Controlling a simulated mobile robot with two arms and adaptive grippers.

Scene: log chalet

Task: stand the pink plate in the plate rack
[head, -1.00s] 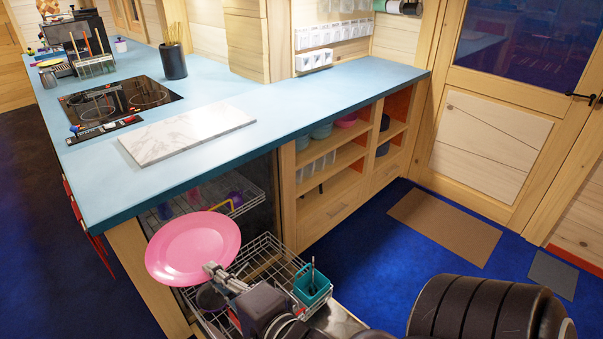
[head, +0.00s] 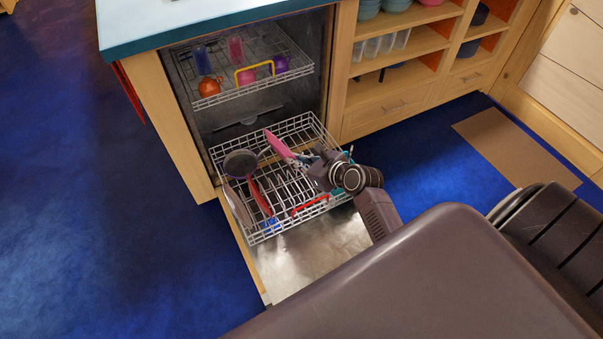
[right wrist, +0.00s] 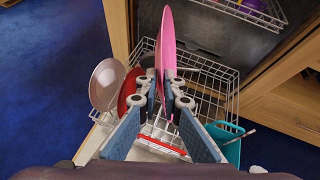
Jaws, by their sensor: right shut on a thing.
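The pink plate (head: 279,146) is seen nearly edge-on, steeply upright, over the wire lower rack (head: 296,118) of the open dishwasher. It also shows as a tall thin pink shape in the right wrist view (right wrist: 167,45). My right gripper (head: 316,172) is shut on the plate's near edge, with one finger on each side in the wrist view (right wrist: 166,98). Whether the plate's lower edge touches the wires cannot be told. No other rack marked as a plate rack shows now. My left gripper is not in view.
The upper rack (head: 214,97) holds several cups. Blue floor (head: 90,220) lies clear at left.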

